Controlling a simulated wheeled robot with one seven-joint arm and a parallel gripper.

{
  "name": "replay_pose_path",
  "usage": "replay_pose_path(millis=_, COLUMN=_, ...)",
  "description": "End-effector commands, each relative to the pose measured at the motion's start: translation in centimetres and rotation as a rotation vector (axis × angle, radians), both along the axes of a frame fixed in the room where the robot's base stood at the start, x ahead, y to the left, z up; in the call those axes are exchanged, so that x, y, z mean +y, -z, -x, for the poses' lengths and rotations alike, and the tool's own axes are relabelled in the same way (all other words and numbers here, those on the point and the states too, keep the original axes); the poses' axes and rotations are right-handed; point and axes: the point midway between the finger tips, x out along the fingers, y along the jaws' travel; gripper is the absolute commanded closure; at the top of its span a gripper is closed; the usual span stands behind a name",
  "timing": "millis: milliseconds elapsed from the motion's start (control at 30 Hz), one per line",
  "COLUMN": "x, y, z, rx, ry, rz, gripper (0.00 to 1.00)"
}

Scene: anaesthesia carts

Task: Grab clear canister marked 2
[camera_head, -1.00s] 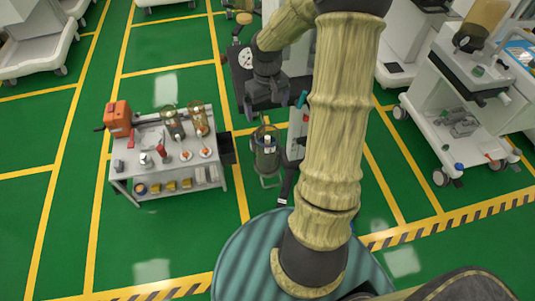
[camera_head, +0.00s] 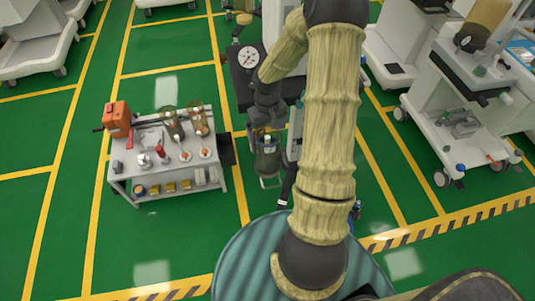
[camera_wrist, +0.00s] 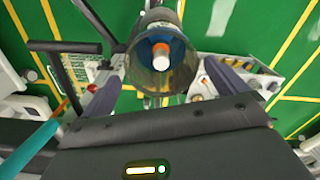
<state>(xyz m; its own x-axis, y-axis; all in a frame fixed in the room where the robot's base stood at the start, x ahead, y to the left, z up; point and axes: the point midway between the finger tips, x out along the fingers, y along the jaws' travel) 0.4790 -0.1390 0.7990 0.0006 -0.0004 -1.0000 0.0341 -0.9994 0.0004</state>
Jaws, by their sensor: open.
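A clear, smoky canister (camera_head: 267,162) stands on a small stand in the middle of the head view, with my gripper (camera_head: 265,122) just above its top. In the wrist view the canister (camera_wrist: 150,80) shows from above, with an orange and white cap inside it. It lies between the two spread fingers of my gripper (camera_wrist: 162,85), which is open, with gaps visible on both sides. I cannot read any number on it. Two more clear canisters, one here (camera_head: 172,128) and one here (camera_head: 198,125), stand on the grey cart.
The grey cart (camera_head: 150,190) at left also carries an orange box (camera_head: 117,115) and small bottles. A dark machine with a round gauge (camera_head: 248,57) stands behind my gripper. A white cart (camera_head: 480,110) is at right. Green floor is open between them.

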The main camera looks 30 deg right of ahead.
Motion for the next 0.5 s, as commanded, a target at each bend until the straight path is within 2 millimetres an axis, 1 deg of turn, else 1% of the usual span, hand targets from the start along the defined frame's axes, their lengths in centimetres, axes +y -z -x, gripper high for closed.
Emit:
replay_pose_path(millis=167, x=0.3, y=1.9, z=0.5, rx=0.004, ry=-0.002, rz=-0.003, gripper=0.02)
replay_pose_path(millis=333, x=0.3, y=4.5, z=0.7, rx=0.003, ry=-0.002, rz=-0.001, gripper=0.02)
replay_pose_path(millis=400, x=0.3, y=5.0, z=0.7, rx=0.002, ry=0.000, rz=-0.001, gripper=0.02)
replay_pose_path(millis=500, x=0.3, y=5.2, z=0.6, rx=0.001, ry=-0.001, rz=0.000, gripper=0.02)
